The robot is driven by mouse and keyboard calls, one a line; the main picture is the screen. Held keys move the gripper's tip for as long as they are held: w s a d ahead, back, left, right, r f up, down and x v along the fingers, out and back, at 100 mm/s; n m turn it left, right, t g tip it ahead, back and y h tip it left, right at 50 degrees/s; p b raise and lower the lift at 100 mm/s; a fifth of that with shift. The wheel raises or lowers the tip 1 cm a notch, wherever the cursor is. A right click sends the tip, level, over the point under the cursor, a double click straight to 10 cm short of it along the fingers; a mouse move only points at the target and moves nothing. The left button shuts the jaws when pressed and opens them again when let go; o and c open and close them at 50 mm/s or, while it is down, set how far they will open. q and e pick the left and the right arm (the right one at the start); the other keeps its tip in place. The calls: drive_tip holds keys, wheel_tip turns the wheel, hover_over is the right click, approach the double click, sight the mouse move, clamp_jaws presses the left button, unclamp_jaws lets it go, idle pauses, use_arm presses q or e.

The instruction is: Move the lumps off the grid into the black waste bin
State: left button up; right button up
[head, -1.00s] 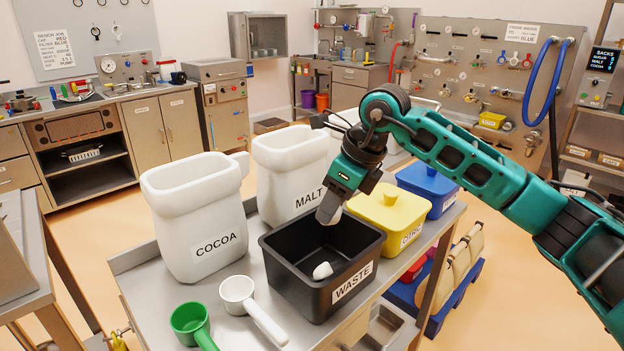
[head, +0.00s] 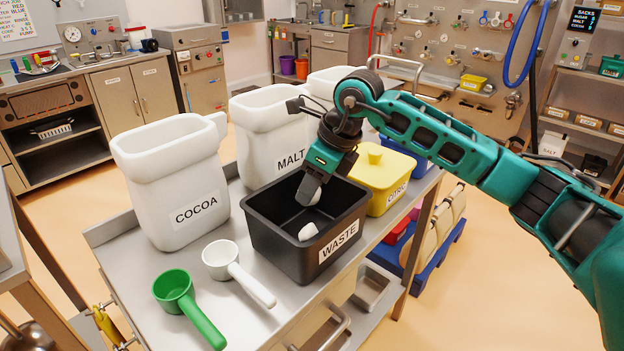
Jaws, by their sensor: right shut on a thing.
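The black waste bin (head: 262,238), labelled WASTE, stands on the steel table. A white lump (head: 308,231) lies inside it. My right gripper (head: 309,194) points down into the bin's opening, near the back rim. The grid is not in view. My left gripper is not in view.
White COCOA (head: 175,190) and MALT (head: 268,135) tubs stand behind and left of the bin. A yellow lidded box (head: 385,178) stands close to its right. A white scoop (head: 222,258) and a green scoop (head: 175,290) lie in front.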

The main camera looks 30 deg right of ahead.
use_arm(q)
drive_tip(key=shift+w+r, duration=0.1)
use_arm(e)
drive_tip(key=o, duration=1.1)
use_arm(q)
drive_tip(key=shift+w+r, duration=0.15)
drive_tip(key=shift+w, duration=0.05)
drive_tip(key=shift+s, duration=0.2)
use_arm(e)
drive_tip(key=v, duration=1.3)
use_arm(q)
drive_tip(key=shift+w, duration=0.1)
use_arm(e)
drive_tip(key=shift+f, duration=0.1)
